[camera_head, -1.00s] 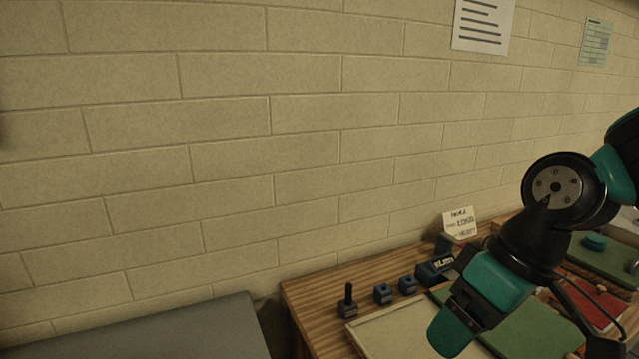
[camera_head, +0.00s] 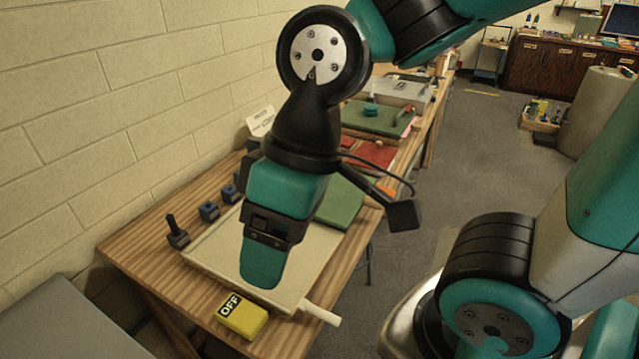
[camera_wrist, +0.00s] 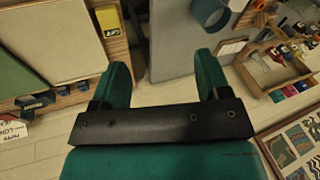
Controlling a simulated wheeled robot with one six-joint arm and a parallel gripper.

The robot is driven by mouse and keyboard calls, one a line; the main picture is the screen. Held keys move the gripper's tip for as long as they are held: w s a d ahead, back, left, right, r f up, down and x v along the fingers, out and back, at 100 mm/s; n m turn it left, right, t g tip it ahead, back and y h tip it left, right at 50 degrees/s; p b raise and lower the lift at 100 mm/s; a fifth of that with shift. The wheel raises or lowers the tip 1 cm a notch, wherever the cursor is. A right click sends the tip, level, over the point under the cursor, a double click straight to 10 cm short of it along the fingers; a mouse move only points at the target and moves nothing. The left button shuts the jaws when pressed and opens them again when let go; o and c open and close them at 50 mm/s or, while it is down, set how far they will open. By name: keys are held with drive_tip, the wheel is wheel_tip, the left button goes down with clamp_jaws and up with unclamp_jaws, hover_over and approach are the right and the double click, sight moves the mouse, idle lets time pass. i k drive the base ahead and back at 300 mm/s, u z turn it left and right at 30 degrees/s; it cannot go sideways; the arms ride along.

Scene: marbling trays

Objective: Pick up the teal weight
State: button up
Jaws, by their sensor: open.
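A small teal round piece, which looks like the teal weight (camera_head: 371,110), rests on a green board (camera_head: 352,122) far along the bench in the head view. My gripper (camera_head: 263,278) points down over the near cream tray (camera_head: 208,240), well short of the teal piece and apart from it. The wrist view shows my two teal fingers (camera_wrist: 163,72) spread with nothing between them. I cannot make out the teal weight in the wrist view.
A yellow OFF block (camera_head: 243,318) and a white roller (camera_head: 322,314) are at the bench's near edge. Dark stamps (camera_head: 208,211) line the wall side. A red sheet (camera_head: 372,154) lies midway. Grey floor (camera_head: 460,150) is open to the right.

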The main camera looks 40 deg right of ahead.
sight(369, 110)
drive_tip(key=k, duration=0.9)
drive_tip(key=u, duration=0.65)
drive_tip(key=i, duration=0.55)
drive_tip(key=z, duration=1.9)
drive_tip(key=i, duration=0.5)
drive_tip(key=z, duration=0.45)
drive_tip(key=k, duration=1.1)
drive_tip(key=z, duration=0.75)
drive_tip(key=i, duration=2.35)
drive_tip(key=u, duration=0.3)
